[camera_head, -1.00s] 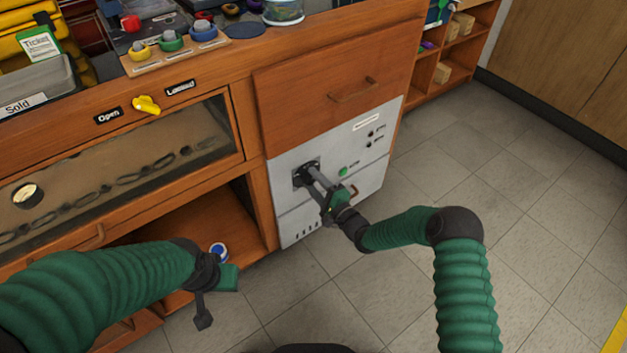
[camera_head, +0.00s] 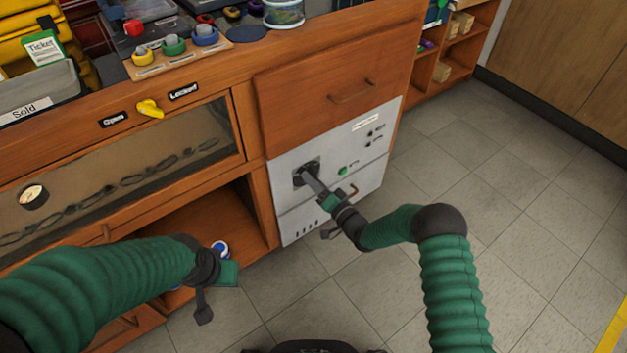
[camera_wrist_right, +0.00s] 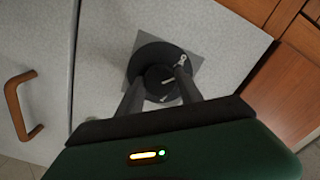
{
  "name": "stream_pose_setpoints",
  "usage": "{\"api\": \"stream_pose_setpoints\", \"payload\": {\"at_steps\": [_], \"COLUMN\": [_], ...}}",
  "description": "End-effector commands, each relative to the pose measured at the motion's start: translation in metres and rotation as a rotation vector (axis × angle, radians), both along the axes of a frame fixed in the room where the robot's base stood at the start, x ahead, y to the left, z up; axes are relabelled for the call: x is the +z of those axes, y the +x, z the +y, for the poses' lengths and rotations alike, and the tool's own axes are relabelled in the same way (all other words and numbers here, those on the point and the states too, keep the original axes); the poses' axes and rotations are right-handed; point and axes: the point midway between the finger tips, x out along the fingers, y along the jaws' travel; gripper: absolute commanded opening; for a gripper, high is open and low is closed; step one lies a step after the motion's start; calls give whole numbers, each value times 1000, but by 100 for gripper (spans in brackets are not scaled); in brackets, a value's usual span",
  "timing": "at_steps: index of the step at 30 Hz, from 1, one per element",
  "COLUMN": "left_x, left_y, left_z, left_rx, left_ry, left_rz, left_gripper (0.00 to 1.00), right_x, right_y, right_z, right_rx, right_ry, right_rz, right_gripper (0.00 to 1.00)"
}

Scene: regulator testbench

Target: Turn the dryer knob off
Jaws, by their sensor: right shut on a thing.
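The dryer knob (camera_head: 305,173) is a black round dial on the grey-white panel (camera_head: 290,217) below the wooden drawer. In the right wrist view the knob (camera_wrist_right: 163,81) shows white marks on its face and sits on a dark round base. My right gripper (camera_head: 309,178) reaches the knob from the front. In the wrist view its two fingers (camera_wrist_right: 159,84) lie on either side of the knob, shut on it. My left gripper (camera_head: 214,290) hangs low at the left, away from the panel.
A brown handle (camera_wrist_right: 20,106) stands out from the panel in the wrist view. A green button (camera_head: 342,171) is right of the knob. A yellow latch (camera_head: 150,108) sits between the Open and Locked labels. Floor (camera_head: 480,180) is clear at right.

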Motion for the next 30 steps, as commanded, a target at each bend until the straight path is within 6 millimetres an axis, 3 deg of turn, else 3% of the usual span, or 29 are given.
{"api": "stream_pose_setpoints", "payload": {"at_steps": [1, 12, 29, 30], "left_x": [1, 3, 4, 4], "left_y": [0, 0, 0, 0], "left_z": [0, 0, 0, 0], "left_rx": [0, 0, 0, 0], "left_ry": [0, 0, 0, 0], "left_rz": [0, 0, 0, 0], "left_gripper": [36, 36, 36, 36], "right_x": [-7, -9, -10, -10], "right_y": [-4, -5, -5, -5], "right_z": [2, 2, 1, 1], "right_rx": [6, 9, 9, 9], "right_ry": [-33, -178, -206, -206], "right_rz": [-5, -107, -126, -126], "right_gripper": [2, 2, 2, 44]}}
